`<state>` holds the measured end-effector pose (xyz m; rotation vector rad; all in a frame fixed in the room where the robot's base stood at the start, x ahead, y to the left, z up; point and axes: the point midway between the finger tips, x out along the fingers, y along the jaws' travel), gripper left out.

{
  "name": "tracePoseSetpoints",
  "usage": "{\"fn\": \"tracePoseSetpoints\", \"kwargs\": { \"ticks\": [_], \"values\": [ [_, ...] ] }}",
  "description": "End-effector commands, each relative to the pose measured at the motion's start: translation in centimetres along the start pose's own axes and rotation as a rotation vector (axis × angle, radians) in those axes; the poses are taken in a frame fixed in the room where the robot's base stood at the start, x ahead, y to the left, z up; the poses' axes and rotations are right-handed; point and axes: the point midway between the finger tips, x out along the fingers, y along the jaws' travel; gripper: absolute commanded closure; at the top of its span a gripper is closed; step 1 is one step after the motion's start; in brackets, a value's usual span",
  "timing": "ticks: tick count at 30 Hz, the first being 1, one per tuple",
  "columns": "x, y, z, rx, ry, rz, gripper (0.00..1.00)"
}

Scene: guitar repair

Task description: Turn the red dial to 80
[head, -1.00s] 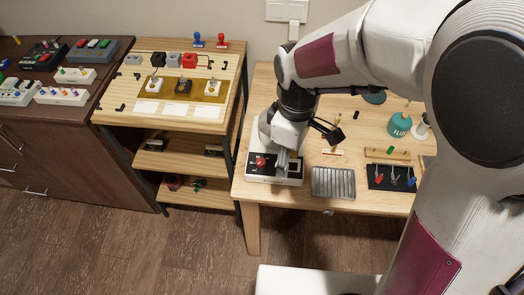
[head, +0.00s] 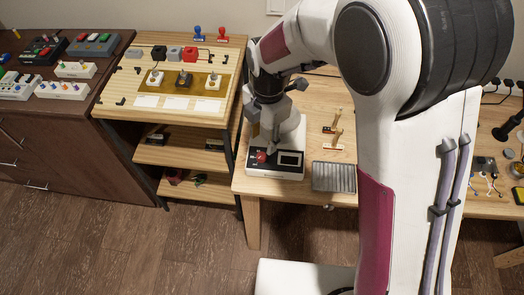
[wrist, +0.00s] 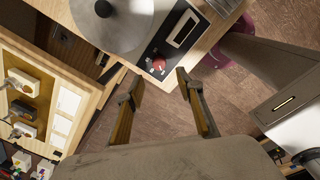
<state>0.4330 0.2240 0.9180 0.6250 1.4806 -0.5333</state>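The red dial (head: 261,156) is on the black top panel of a white box (head: 275,174) at the front left of the wooden table. A white-framed rectangular window (head: 291,159) is beside the dial; no setting can be read. In the head view my gripper (head: 269,147) points down close to the dial, its fingers partly blending with the box behind. In the wrist view the red dial (wrist: 158,64) shows just beyond and between the spread fingertips of my gripper (wrist: 158,79). The gripper is open, with nothing between its fingers. I see no contact with the dial.
A grey ribbed tray (head: 333,177) lies right of the box. A wooden shelf stand (head: 170,124) is on the left, with a gap before the table. My arm hides much of the table's right side. Small tools (head: 335,131) lie behind the tray.

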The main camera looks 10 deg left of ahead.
Motion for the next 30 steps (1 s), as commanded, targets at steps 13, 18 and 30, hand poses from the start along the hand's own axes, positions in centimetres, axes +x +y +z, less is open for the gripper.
{"fn": "tracePoseSetpoints", "kwargs": {
  "ticks": [13, 18, 30],
  "values": [
    [0.0, 0.1, 0.0, -0.154, -0.002, 0.004, 0.63],
    [0.0, 0.1, 0.0, -0.153, -0.002, 0.004, 0.63],
    [2.0, 0.0, 0.0, -0.152, -0.001, 0.001, 0.63]
  ]
}}
